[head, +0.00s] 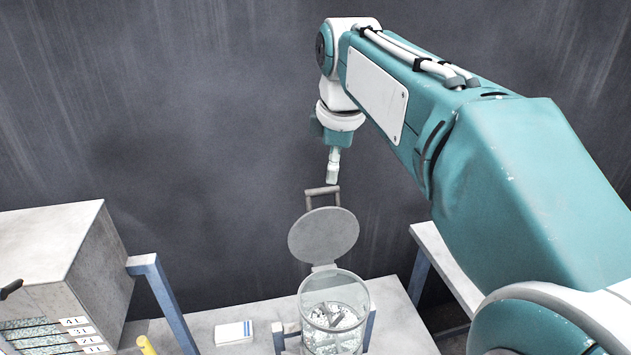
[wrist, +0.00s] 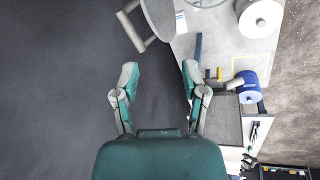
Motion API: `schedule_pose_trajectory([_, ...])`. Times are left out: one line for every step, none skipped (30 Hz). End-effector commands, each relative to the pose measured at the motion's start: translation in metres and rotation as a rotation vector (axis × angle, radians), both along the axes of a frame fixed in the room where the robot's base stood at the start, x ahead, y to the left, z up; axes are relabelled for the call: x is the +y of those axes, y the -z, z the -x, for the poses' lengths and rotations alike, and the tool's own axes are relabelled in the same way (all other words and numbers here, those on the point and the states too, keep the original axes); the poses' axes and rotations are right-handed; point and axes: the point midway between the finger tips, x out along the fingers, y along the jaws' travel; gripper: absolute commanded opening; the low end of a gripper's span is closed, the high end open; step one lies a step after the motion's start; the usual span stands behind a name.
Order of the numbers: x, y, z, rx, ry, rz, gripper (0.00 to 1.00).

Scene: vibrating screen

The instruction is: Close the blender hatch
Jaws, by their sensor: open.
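The blender (head: 334,312) is a clear round vessel with pale grey and white bits inside, standing on a light table. Its hatch (head: 323,235) is a round grey lid, standing open and raised from a hinge at the vessel's rim. A grey bar handle (head: 322,190) sticks up from the hatch's far edge. My gripper (head: 332,179) is open, just above the handle in the head view. In the wrist view, my gripper (wrist: 159,72) has its fingers apart with nothing between them. The handle (wrist: 136,28) and part of the hatch (wrist: 162,14) show beyond the fingertips, apart from them.
A grey cabinet (head: 55,265) with labelled sample strips stands at the left, beside a blue frame post (head: 163,300). A small white and blue box (head: 234,332) lies on the table (head: 395,330). The dark wall behind leaves free room left of my gripper.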

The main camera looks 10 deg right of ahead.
Motion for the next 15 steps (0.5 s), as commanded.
schedule_pose_trajectory([0.0, -0.002, -0.015, 0.016, -0.069, 0.018, 0.56])
schedule_pose_trajectory([0.0, -0.004, -0.022, 0.024, -0.11, 0.028, 0.56])
schedule_pose_trajectory([0.0, -0.006, -0.03, 0.033, -0.163, 0.041, 0.56])
schedule_pose_trajectory([0.0, -0.007, -0.035, 0.04, -0.198, 0.049, 0.56])
schedule_pose_trajectory([0.0, -0.008, -0.04, 0.046, -0.229, 0.056, 0.56])
schedule_pose_trajectory([0.0, -0.009, -0.045, 0.053, -0.267, 0.063, 0.56])
schedule_pose_trajectory([0.0, -0.009, -0.049, 0.057, -0.289, 0.069, 0.56])
schedule_pose_trajectory([0.0, -0.01, -0.051, 0.059, -0.308, 0.073, 0.56])
schedule_pose_trajectory([0.0, -0.01, -0.053, 0.064, -0.326, 0.076, 0.56])
schedule_pose_trajectory([0.0, -0.01, -0.054, 0.065, -0.336, 0.078, 0.56])
schedule_pose_trajectory([0.001, -0.01, -0.055, 0.065, -0.342, 0.08, 0.56])
schedule_pose_trajectory([0.0, -0.009, -0.056, 0.066, -0.347, 0.081, 0.56])
schedule_pose_trajectory([0.0, -0.007, -0.056, 0.067, -0.348, 0.08, 0.56])
schedule_pose_trajectory([0.0, -0.004, -0.056, 0.067, -0.348, 0.08, 0.56])
schedule_pose_trajectory([0.0, 0.0, -0.057, 0.068, -0.347, 0.08, 0.56])
